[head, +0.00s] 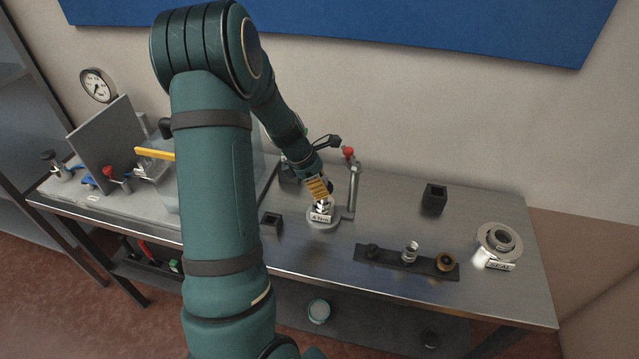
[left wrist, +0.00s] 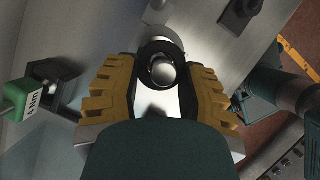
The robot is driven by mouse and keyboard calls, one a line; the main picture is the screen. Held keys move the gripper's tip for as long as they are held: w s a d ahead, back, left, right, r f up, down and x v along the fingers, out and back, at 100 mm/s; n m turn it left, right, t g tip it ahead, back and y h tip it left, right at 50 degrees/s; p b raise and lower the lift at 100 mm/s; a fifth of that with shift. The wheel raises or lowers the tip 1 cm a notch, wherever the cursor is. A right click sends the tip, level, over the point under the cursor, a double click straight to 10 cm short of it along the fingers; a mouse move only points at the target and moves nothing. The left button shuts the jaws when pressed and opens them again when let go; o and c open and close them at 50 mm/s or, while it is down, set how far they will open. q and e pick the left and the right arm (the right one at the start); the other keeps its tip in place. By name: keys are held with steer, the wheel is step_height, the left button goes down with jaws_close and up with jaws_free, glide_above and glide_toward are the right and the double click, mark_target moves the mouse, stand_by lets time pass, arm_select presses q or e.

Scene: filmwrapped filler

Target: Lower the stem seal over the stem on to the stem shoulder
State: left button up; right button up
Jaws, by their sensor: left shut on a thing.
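My left gripper (head: 321,192) reaches down over a round grey base at the middle of the bench. In the left wrist view its yellow fingers (left wrist: 160,75) are shut on a dark ring, the stem seal (left wrist: 146,67). The stem (left wrist: 163,73) shows as a bright rounded metal end inside the ring's outline. From this angle I cannot tell how far down the stem the seal sits. The stem shoulder is hidden below the seal and fingers. My right gripper is in neither view.
A post with a red knob (head: 348,153) stands close behind the gripper. A dark strip with small parts (head: 389,260) lies front right. Black blocks (head: 434,198) (head: 271,222) and a grey ring-shaped holder (head: 486,240) stand on the bench.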

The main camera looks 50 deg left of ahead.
arm_select(q)
steer(key=shift+f+b, duration=1.3)
steer(key=shift+f, duration=0.6)
steer(key=o, duration=0.9)
steer(key=shift+r, duration=0.1)
steer(key=v, duration=1.2)
